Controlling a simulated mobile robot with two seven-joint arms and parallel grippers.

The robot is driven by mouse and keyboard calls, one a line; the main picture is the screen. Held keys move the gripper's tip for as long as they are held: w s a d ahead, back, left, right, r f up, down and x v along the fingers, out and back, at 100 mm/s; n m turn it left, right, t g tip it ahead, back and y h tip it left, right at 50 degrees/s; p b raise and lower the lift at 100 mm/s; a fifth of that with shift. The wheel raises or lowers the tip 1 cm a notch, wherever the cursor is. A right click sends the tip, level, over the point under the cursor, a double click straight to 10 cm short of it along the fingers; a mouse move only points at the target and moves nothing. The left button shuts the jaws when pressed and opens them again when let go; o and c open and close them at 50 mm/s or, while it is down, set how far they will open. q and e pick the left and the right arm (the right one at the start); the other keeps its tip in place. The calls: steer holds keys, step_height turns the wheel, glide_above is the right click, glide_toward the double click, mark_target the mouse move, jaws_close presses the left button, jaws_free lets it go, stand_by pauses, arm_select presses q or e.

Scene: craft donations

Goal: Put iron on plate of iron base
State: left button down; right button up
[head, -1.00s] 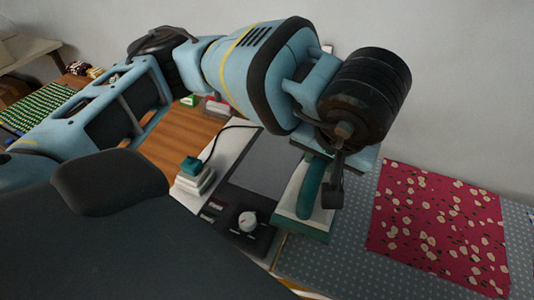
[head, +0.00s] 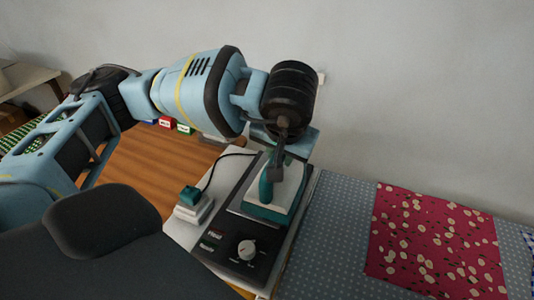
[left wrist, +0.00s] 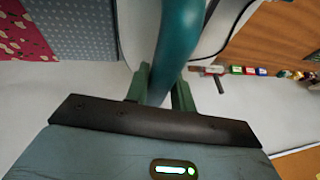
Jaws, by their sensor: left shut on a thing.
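The iron (head: 266,212) has a white body with a teal handle. In the head view it appears over the grey plate (head: 247,191) of the black iron base (head: 228,252). Whether it touches the plate or hangs just above it I cannot tell. My left gripper (head: 278,172) comes from above and is shut on the handle. In the left wrist view the teal handle (left wrist: 181,38) runs between the fingers of the gripper (left wrist: 158,92). Much of the plate is hidden beneath the iron. My right gripper is in neither view.
A teal and white plug block (head: 193,203) with a black cord stands left of the base. A dotted grey-blue cloth surface (head: 332,250) lies to the right, with a red floral cloth (head: 430,240) on it. A pale wall is close behind.

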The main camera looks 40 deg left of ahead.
arm_select(q)
steer(key=shift+w+a, duration=0.35)
steer(key=shift+a, duration=0.45)
steer(key=shift+w+a, duration=0.35)
steer(key=shift+a, duration=0.4)
steer(key=shift+w+a, duration=0.1)
steer(key=shift+a, duration=0.2)
steer(key=shift+s+p+x, duration=0.15)
steer(key=shift+x, duration=0.45)
steer(key=shift+s+p+x, duration=0.15)
steer(key=shift+x, duration=0.4)
steer(key=shift+f, duration=0.75)
steer(key=shift+f, duration=0.15)
steer(key=c, duration=1.2)
jaws_free()
steer(key=shift+f, duration=0.15)
